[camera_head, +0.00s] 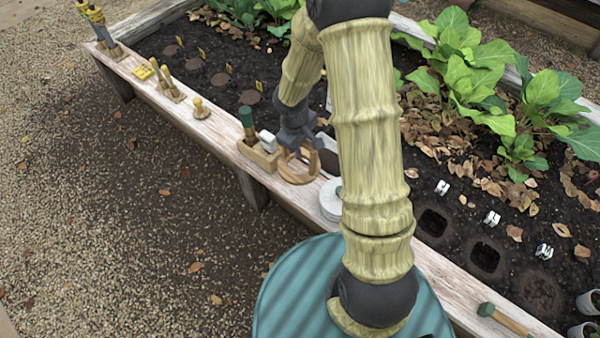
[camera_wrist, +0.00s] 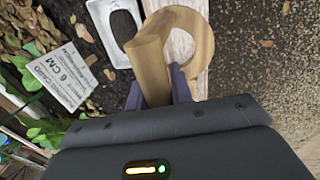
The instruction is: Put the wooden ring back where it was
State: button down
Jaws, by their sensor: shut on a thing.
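The wooden ring (camera_head: 297,181) is at the plank edge of the raised bed, beside a small wooden box. In the wrist view the ring (camera_wrist: 206,48) lies beyond the fingertips, over or on the pale plank. A thick upright wooden piece (camera_wrist: 150,68) stands at its near left side and seems part of it. My gripper (camera_wrist: 157,92) is shut on this piece. In the head view my gripper (camera_head: 300,143) is just above the ring, partly hidden by my arm. I cannot tell whether the ring touches the plank.
The wooden box (camera_head: 259,158) holds a green-handled tool and a white block. A white round piece (camera_head: 330,205) sits to the right on the plank (camera_head: 222,122). Yellow-topped pegs stand farther left. A white soil-filled tray (camera_wrist: 108,12) and a sign (camera_wrist: 60,76) are near the ring.

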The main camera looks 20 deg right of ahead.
jog(key=shift+f+b, duration=0.6)
jog(key=shift+f, duration=1.15)
jog(key=shift+f+b, duration=1.25)
jog(key=shift+f, duration=1.3)
jog(key=shift+f, duration=0.2)
jog(key=c, duration=1.2)
grip_release()
jog(key=shift+r, duration=0.1)
jog(key=shift+c, duration=0.2)
notch_tip(320, 180, up, 12)
jog(key=s+a+p, duration=0.1)
jog(key=a+p, duration=0.1)
jog(key=p, duration=0.3)
jog(key=shift+s, duration=0.2)
